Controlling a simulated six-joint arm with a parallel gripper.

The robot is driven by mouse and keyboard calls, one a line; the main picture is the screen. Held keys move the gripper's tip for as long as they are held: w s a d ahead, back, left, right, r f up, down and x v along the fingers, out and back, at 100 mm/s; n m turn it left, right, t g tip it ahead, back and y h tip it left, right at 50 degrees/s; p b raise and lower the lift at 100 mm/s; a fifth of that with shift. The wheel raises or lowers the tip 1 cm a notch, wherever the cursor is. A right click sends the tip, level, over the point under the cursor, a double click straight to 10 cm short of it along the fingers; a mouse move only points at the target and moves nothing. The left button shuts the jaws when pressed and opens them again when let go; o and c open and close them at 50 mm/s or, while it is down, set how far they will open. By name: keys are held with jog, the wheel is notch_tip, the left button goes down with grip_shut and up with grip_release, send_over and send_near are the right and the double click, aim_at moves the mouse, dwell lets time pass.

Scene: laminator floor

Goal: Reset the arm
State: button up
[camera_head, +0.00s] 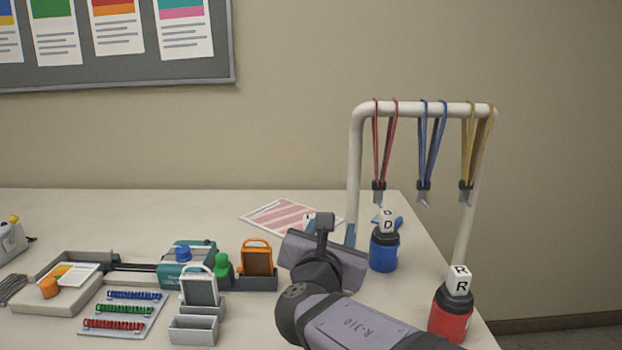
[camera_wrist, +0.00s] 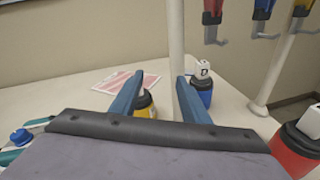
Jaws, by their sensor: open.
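My gripper (camera_wrist: 160,76) is open, its two blue fingers spread apart and pointing away over the table. In the wrist view a yellow bottle (camera_wrist: 146,108) shows between the fingers, partly hidden by the left finger; I cannot tell how far below or beyond them it is. In the head view my arm and gripper (camera_head: 331,232) reach over the right half of the table and hide most of that spot. Nothing is seen held.
A blue bottle (camera_head: 384,253) and a red bottle (camera_head: 451,318) with lettered white tops stand right of my gripper. A white rack (camera_head: 420,110) with hanging lanyards rises behind. A striped sheet (camera_head: 280,216) lies further back. A teal device (camera_head: 187,262) and small holders (camera_head: 194,330) stand left.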

jog(key=s+d+f+m+g+h+p, duration=0.1)
jog(key=s+d+f+m+g+p, duration=0.3)
jog(key=s+d+m+g+p, duration=0.25)
jog(key=s+d+f+m+g+h+p, duration=0.1)
jog(key=s+d+f+m+g+p, duration=0.3)
jog(key=s+d+m+p, duration=0.35)
jog(key=s+m+g+p, duration=0.1)
jog(key=s+m+p, duration=0.1)
jog(key=m, duration=0.1)
jog(key=s+m+g+y+p, duration=0.1)
jog(key=s+m+p, duration=0.1)
jog(key=s+m, duration=0.1)
jog(key=s+f+m+g+y+p, duration=0.1)
jog(key=s+m+p, duration=0.1)
jog(key=m, duration=0.1)
jog(key=shift+s+f+m+g, duration=0.1)
jog(key=shift+s+m+g, duration=0.05)
jog(key=shift+m+g, duration=0.2)
jog(key=s+a+m+y+p, duration=0.1)
jog(key=s+m, duration=0.1)
jog(key=s+m+g+y+p, duration=0.1)
jog(key=m+p, duration=0.1)
jog(key=s+a+m+p, duration=0.1)
jog(key=s+m, duration=0.1)
jog(key=shift+s+a+r+m+g+y+p, duration=0.25)
jog(key=shift+s+a+r+g+y+p, duration=0.1)
jog(key=shift+r+g+y, duration=0.05)
jog(key=shift+s+a+f+m, duration=0.1)
jog(key=shift+s+a+m, duration=0.15)
jog(key=shift+m, duration=0.15)
